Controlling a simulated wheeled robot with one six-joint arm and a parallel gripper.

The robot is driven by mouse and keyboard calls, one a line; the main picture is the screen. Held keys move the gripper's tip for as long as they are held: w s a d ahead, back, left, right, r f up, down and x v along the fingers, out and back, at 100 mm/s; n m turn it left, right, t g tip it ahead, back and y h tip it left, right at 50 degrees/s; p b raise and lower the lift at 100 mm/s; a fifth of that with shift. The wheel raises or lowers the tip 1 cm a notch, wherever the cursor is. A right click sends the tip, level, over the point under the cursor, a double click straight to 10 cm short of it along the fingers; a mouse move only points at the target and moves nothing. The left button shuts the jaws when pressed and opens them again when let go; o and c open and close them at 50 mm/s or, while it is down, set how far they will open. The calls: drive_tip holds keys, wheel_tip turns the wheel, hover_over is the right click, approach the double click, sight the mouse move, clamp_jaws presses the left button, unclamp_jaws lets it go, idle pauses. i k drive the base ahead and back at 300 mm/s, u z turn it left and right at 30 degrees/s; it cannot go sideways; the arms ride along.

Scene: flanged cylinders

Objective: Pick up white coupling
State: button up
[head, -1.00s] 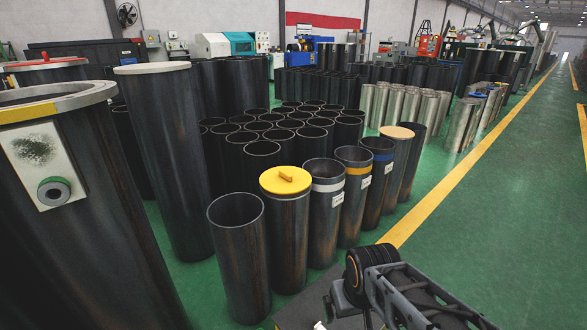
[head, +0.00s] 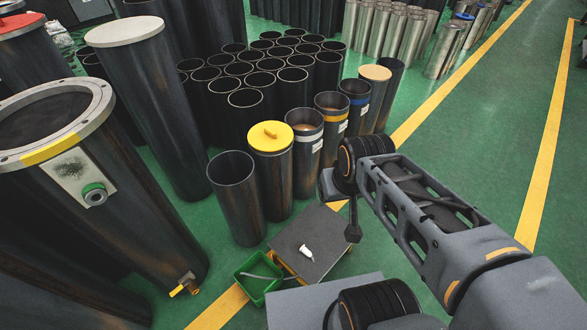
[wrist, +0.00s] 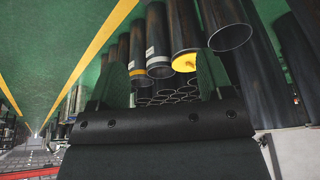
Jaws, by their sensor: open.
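A small white piece with a narrow tip, which I take for the white coupling (head: 306,252), lies on a low dark grey platform (head: 317,229) in the lower middle of the head view. It is apart from my gripper and is not seen in the wrist view. My gripper (wrist: 162,77) is open and empty in the wrist view, its two fingers spread wide and pointing towards the row of dark cylinders. In the head view my arm reaches in from the lower right, above and to the right of the platform; its fingers are not clear there.
A green bin (head: 258,283) stands left of the platform. An open dark cylinder (head: 240,208) and a yellow-lidded one (head: 272,182) stand behind. A big flanged cylinder (head: 118,215) with a low tap (head: 184,285) stands left. Green floor (head: 480,190) is free at right.

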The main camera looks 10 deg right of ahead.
sight(303, 248)
drive_tip(key=z, duration=0.05)
drive_tip(key=k, duration=0.5)
drive_tip(key=u, duration=2.5)
drive_tip(key=k, duration=1)
drive_tip(key=z, duration=1.5)
drive_tip(key=i, duration=0.95)
drive_tip(key=u, duration=0.05)
